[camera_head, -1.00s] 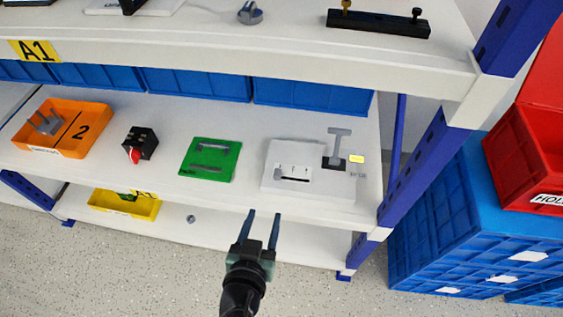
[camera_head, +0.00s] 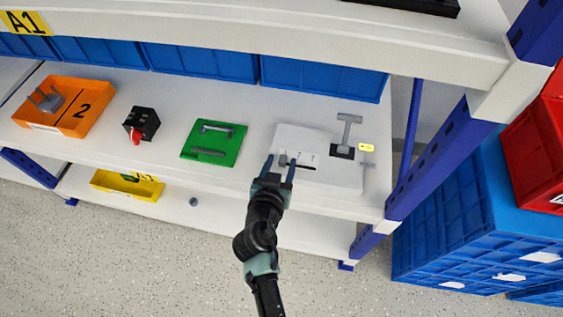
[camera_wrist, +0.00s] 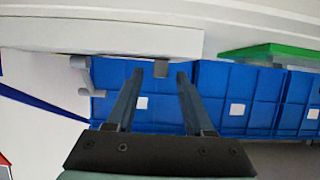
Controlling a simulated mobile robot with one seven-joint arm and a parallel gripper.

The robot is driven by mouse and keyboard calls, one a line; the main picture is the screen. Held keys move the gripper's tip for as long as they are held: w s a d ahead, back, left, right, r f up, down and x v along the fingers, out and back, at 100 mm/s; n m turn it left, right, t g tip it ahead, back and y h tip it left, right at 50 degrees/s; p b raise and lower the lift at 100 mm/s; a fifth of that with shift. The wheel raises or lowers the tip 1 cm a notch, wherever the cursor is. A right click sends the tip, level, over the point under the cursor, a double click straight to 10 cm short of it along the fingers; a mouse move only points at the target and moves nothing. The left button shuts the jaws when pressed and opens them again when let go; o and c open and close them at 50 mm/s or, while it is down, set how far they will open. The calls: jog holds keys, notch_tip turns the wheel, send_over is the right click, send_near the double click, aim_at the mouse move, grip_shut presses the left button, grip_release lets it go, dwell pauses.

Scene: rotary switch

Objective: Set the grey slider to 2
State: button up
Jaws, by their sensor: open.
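The grey slider (camera_head: 283,159) sits near the left end of a dark slot in a white panel (camera_head: 335,178) on the middle shelf. Tiny marks by the slot are too small to read. My gripper (camera_head: 280,164) is open at the panel's front part, its fingertips on either side of the slider. In the wrist view, the slider's grey knob (camera_wrist: 160,69) shows beyond and between my open fingertips (camera_wrist: 161,78), below the white panel's edge (camera_wrist: 100,40). I cannot tell whether a finger touches it.
A grey T-shaped lever (camera_head: 347,130) stands at the panel's back right. Left of the panel are a green plate (camera_head: 228,145) with grey handles, a black box with a red knob (camera_head: 137,136), and an orange tray (camera_head: 75,128). The upper shelf (camera_head: 300,55) overhangs behind.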

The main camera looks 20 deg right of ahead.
jog(key=shift+w+d+f, duration=0.15)
jog(key=shift+w+d, duration=0.1)
jog(key=shift+w, duration=0.15)
grip_shut()
dwell(1.2)
jog(key=shift+s, duration=0.1)
